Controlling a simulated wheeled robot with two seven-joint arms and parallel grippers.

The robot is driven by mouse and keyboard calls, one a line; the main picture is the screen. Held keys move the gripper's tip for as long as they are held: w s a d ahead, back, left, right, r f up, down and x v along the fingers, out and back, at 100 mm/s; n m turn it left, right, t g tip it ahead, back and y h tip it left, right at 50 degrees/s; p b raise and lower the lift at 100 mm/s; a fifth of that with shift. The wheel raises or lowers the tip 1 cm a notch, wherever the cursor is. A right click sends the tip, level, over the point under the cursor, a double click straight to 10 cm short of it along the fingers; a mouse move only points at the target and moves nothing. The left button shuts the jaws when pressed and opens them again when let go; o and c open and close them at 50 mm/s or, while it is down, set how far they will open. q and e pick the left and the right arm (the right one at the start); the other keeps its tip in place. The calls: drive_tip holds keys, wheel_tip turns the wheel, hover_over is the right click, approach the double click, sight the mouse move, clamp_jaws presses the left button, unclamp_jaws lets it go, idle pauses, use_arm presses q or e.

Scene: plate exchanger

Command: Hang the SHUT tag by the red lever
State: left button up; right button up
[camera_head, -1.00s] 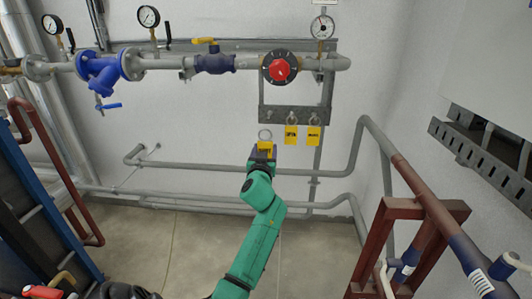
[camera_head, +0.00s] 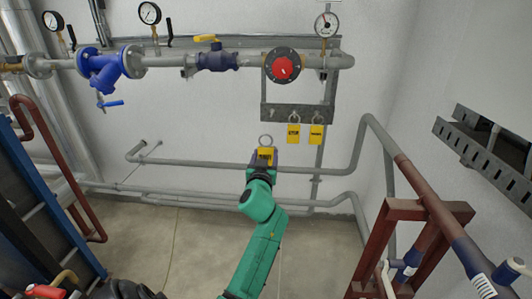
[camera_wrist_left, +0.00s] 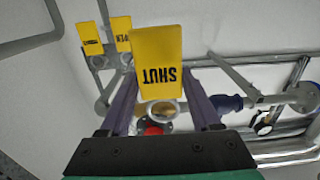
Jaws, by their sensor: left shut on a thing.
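The yellow SHUT tag (camera_wrist_left: 157,60) hangs between the fingers of my left gripper (camera_wrist_left: 165,100), its lettering upside down in the left wrist view. Its metal ring (camera_wrist_left: 161,111) shows there too. In the head view my left gripper (camera_head: 263,162) is shut on the tag (camera_head: 265,155), ring upward, below and left of the hook bracket (camera_head: 272,113). A round red knob (camera_head: 285,67) on a dark disc sits on the pipe above the bracket. A smaller red handle (camera_head: 50,290) shows at the lower left. My right gripper is not in view.
Two yellow tags, one (camera_head: 293,134) left and one (camera_head: 316,135) right, hang at the bracket. A grey pipe (camera_head: 215,163) runs behind my gripper. A brown frame (camera_head: 395,212) stands at right and a blue panel (camera_head: 45,215) at left.

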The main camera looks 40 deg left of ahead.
sight(266, 154)
use_arm(q)
drive_tip(key=shift+v, duration=2.45)
drive_tip(key=shift+r, duration=0.1)
